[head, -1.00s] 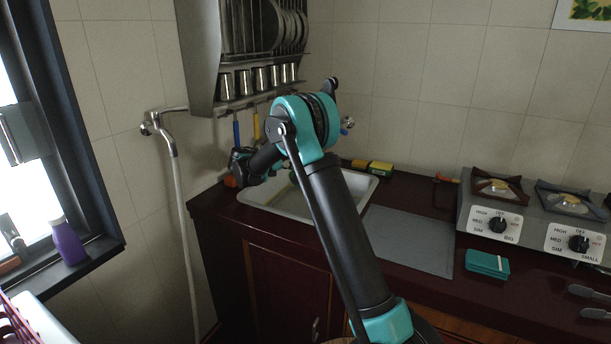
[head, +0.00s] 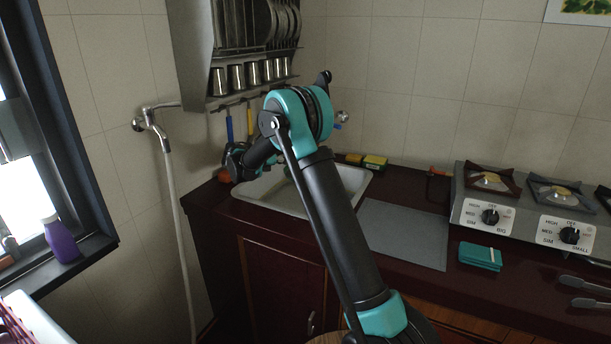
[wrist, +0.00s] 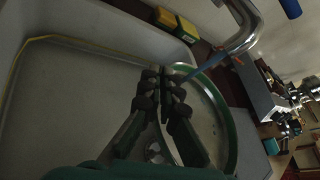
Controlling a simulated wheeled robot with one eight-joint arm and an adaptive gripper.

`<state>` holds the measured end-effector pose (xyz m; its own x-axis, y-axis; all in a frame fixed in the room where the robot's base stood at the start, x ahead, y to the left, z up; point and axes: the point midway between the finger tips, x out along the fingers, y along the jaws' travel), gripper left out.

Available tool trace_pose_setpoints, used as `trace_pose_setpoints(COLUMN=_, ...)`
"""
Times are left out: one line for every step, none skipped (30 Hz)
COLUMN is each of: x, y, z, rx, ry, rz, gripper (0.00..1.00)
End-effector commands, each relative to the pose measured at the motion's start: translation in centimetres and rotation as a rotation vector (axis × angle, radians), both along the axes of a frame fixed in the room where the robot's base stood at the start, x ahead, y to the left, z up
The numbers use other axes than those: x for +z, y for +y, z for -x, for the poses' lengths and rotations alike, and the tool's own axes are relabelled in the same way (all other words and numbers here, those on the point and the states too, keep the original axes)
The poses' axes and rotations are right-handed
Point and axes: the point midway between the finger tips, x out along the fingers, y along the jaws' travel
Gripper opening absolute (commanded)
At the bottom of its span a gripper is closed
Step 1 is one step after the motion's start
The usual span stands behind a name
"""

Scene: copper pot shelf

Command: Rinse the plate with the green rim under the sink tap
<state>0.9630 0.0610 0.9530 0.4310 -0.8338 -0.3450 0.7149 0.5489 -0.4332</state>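The plate with the green rim (wrist: 212,112) shows in the wrist view, tilted over the sink at the right of my fingers. My gripper (wrist: 162,98) is closed on the plate's near edge, with its fingertips close together. The sink tap's curved metal spout (wrist: 240,40) is just above the plate. A thin blue streak, like water, runs from the spout's end to the plate near my fingertips. The sink basin (wrist: 50,95) lies below and left. In the head view the sink (head: 350,182) is partly behind my arm, and the plate cannot be made out.
A yellow-green sponge (head: 375,162) lies behind the sink. A grey board (head: 405,235), a teal box (head: 480,256) and a gas stove (head: 530,210) are to the right. A metal rack of plates and cups (head: 190,60) hangs above. A wall tap with a hose (head: 150,120) is at left.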

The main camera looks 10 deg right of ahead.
Motion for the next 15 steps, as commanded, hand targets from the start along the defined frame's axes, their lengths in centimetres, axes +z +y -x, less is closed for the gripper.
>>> trace_pose_setpoints(x=0.01, y=0.15, z=0.0, rx=0.0, ry=0.0, rz=0.0, gripper=0.0)
trace_pose_setpoints(x=0.01, y=0.21, z=0.0, rx=0.0, ry=0.0, rz=0.0, gripper=0.0)
trace_pose_setpoints(x=0.01, y=0.24, z=0.01, rx=0.0, ry=0.0, rz=0.0, gripper=0.0)
trace_pose_setpoints(x=0.01, y=0.25, z=0.0, rx=0.0, ry=0.0, rz=0.0, gripper=0.0)
trace_pose_setpoints(x=0.01, y=0.25, z=0.0, rx=0.0, ry=0.0, rz=0.0, gripper=0.0)
trace_pose_setpoints(x=0.01, y=0.24, z=0.01, rx=0.0, ry=0.0, rz=0.0, gripper=0.0)
trace_pose_setpoints(x=0.01, y=0.23, z=0.01, rx=0.0, ry=0.0, rz=0.0, gripper=0.0)
trace_pose_setpoints(x=0.01, y=0.23, z=0.01, rx=0.0, ry=0.0, rz=0.0, gripper=0.0)
trace_pose_setpoints(x=0.01, y=0.21, z=0.01, rx=0.0, ry=0.0, rz=0.0, gripper=0.0)
trace_pose_setpoints(x=0.0, y=0.18, z=0.01, rx=-0.001, ry=0.0, rz=0.001, gripper=0.0)
trace_pose_setpoints(x=0.01, y=0.12, z=0.0, rx=-0.001, ry=0.0, rz=0.001, gripper=0.0)
trace_pose_setpoints(x=0.01, y=0.03, z=0.01, rx=-0.001, ry=0.0, rz=0.001, gripper=0.0)
trace_pose_setpoints(x=0.0, y=-0.05, z=0.0, rx=-0.001, ry=0.0, rz=0.001, gripper=0.0)
trace_pose_setpoints(x=0.01, y=-0.14, z=0.0, rx=-0.001, ry=0.0, rz=0.001, gripper=0.0)
trace_pose_setpoints(x=0.01, y=-0.28, z=0.0, rx=-0.001, ry=0.0, rz=0.001, gripper=0.0)
